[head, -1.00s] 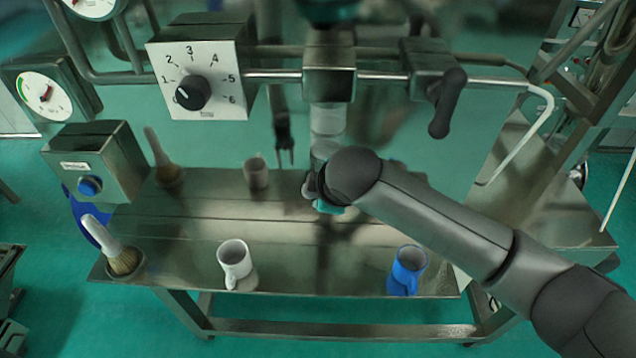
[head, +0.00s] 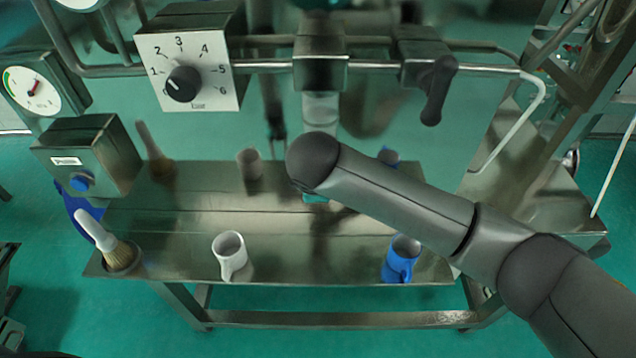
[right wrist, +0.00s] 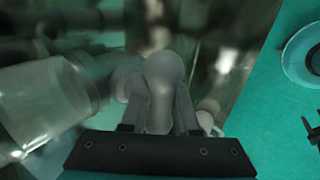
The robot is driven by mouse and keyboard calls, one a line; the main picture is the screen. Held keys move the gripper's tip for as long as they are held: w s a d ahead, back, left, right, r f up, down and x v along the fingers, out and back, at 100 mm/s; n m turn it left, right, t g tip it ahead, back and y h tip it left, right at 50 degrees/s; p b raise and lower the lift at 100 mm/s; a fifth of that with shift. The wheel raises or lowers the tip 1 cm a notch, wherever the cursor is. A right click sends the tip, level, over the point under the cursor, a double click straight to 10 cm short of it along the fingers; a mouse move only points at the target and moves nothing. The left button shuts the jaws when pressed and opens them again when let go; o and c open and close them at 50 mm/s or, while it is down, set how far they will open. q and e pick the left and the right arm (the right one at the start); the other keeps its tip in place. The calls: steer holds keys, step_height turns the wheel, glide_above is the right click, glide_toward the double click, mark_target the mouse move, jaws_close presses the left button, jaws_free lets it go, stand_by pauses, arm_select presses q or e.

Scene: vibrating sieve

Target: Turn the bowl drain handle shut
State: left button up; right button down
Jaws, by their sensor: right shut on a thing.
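In the right wrist view a grey, rounded handle (right wrist: 160,75) stands between the two fingers of my right gripper (right wrist: 158,108). The gripper is shut on it, and I take it to be the bowl drain handle. A translucent, pipe-like cylinder (right wrist: 50,95) lies to the left of the handle. In the head view my right arm reaches in from the right and its rounded end hides the right gripper and the handle. How far the handle is turned cannot be told. My left gripper is not in view.
A steel table (head: 290,262) carries a white mug (head: 230,255), a blue mug (head: 402,258) and a brush (head: 112,248). Above it are a dial panel (head: 188,70), a gauge (head: 32,90), a button box (head: 88,158) and a pipe with a dark lever (head: 437,90).

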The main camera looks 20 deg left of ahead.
steer(key=c, duration=0.9)
jaws_free()
steer(key=shift+c, duration=0.2)
steer(key=b+v, duration=0.1)
steer(key=v, duration=1.4)
steer(key=shift+r, duration=0.1)
